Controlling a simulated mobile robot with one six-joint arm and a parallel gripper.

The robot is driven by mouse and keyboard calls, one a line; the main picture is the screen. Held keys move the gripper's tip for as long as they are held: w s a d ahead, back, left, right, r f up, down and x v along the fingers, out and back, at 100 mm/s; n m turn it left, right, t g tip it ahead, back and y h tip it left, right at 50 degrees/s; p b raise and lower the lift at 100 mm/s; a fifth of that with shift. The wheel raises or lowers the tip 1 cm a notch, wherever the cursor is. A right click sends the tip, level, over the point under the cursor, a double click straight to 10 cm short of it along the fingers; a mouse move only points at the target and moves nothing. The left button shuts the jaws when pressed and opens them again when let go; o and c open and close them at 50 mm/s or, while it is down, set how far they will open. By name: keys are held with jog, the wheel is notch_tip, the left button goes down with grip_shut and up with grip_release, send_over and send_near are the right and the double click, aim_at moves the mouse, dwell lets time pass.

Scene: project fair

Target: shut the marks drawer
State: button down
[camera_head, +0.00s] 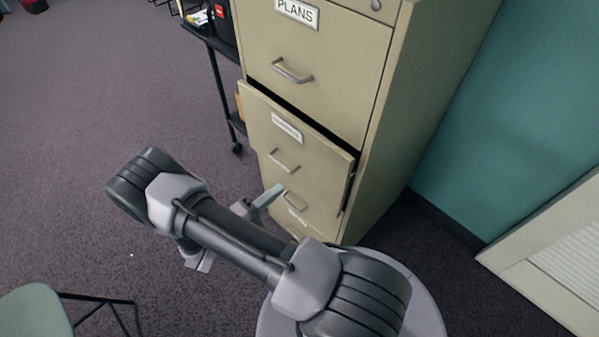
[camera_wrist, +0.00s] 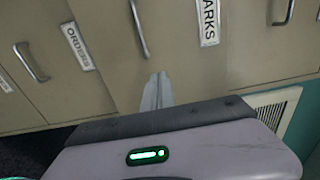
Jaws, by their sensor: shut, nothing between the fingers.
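The marks drawer (camera_head: 315,158) is the second drawer shown in the beige cabinet. It stands partly open, its front out past the drawer above, with a dark gap along its top. In the wrist view the marks drawer (camera_wrist: 182,62) shows its MARKS label and a metal handle, turned sideways. My gripper (camera_head: 277,190) is shut and empty, its pale fingers low in front of this drawer. In the wrist view the gripper (camera_wrist: 158,76) points at the drawer's face, beside the handle. I cannot tell whether the fingertips touch it.
The PLANS drawer (camera_head: 335,65) above looks shut. The ORDERS drawer (camera_wrist: 55,75) sits below the marks drawer. A black cart (camera_head: 222,85) stands left of the cabinet, a green chair (camera_head: 32,312) at lower left. Open carpet (camera_head: 110,90) lies left. A teal wall is at right.

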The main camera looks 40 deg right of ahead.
aim_at(305, 167)
jog(key=d, duration=0.3)
jog(key=d+b, duration=0.1)
jog(key=d, duration=0.2)
jog(key=d+b, duration=0.1)
jog(key=d, duration=0.2)
jog(key=shift+w+d+f, duration=0.1)
jog(key=shift+w, duration=0.3)
